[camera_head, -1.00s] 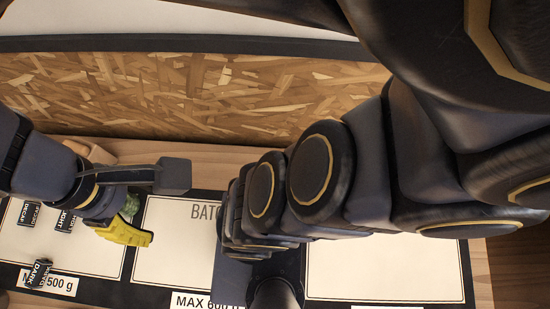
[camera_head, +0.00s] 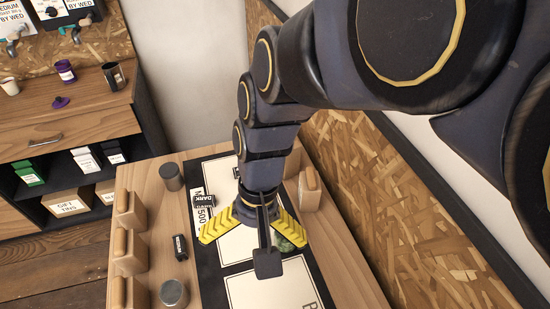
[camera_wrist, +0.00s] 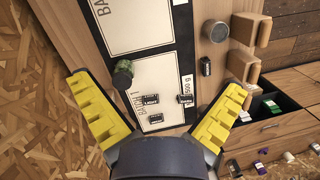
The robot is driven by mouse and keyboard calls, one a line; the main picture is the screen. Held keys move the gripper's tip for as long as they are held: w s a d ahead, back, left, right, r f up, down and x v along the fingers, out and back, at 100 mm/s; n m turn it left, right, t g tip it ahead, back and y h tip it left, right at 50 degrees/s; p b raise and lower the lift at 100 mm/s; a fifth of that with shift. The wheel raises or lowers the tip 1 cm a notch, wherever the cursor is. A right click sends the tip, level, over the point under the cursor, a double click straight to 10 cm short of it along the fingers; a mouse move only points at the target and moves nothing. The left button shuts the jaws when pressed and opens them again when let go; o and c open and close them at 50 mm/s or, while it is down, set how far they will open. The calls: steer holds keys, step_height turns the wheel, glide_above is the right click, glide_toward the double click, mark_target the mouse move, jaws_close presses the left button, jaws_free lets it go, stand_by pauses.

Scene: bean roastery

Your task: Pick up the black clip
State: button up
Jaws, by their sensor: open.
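Several small black clips with white lettering are in view. In the wrist view, three lie on the BATCH 1 card area: one at upper left (camera_wrist: 151,99), one at lower left (camera_wrist: 155,118) and one at right (camera_wrist: 186,99), by the mat's edge. Another black clip (camera_wrist: 206,66) lies on bare wood off the mat; it also shows in the head view (camera_head: 180,246). The DARK clip (camera_head: 203,200) shows at the mat's edge in the head view; my gripper hides others there. My gripper (camera_wrist: 158,92) is open and empty above the mat, its yellow fingers spread either side of the clips.
A round green-topped thing (camera_wrist: 122,72) stands near my left finger. Metal cans (camera_head: 174,294) (camera_head: 171,177) and wooden blocks (camera_head: 131,252) line the table edge. An OSB board (camera_head: 375,180) borders the table. Another wooden block (camera_head: 309,188) stands near it. A shelf unit (camera_head: 70,125) stands beyond.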

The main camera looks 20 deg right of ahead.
steer(key=w+a+f+m+y, duration=0.2)
steer(key=w+a+f+m, duration=0.4)
steer(key=w+a+f, duration=0.4)
steer(key=m+t, duration=0.1)
steer(key=m, duration=0.7)
glide_toward(180, 245)
steer(key=f, duration=0.3)
steer(key=shift+w+a+y, duration=0.2)
steer(key=shift+a+y, duration=0.05)
steer(key=shift+y, duration=0.15)
steer(key=shift+a+f, duration=0.1)
steer(key=shift+f, duration=0.2)
steer(key=x, duration=0.7)
steer(key=shift+s+a+f, duration=0.1)
steer(key=shift+s+f, duration=0.05)
steer(key=shift+s, duration=0.1)
steer(key=c, duration=0.9)
